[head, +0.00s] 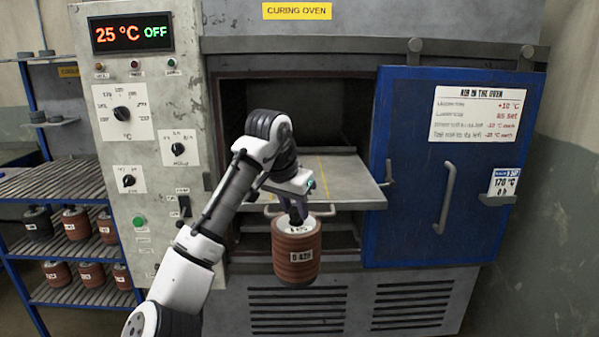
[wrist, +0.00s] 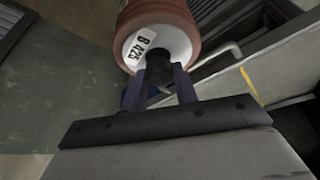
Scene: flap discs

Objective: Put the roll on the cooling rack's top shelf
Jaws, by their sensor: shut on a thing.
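My gripper (head: 295,213) is shut on the black knob on top of a reddish-brown roll (head: 297,257). The roll hangs upright in the air in front of the curing oven, below and in front of the oven's pulled-out shelf. In the wrist view the roll (wrist: 158,25) shows its pale end with a label reading B 425, and the fingers (wrist: 165,78) grip its black knob. The cooling rack (head: 50,175) is the blue-framed rack at the far left. Its top slatted shelf (head: 50,182) looks bare in the part I see.
The curing oven's blue door (head: 450,170) stands open to the right. Its shelf (head: 340,185) juts out, empty. The control panel (head: 145,130) reads 25 °C OFF. Several rolls stand on the rack's lower shelves (head: 85,252). Small things sit on a bracket (head: 50,122) above.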

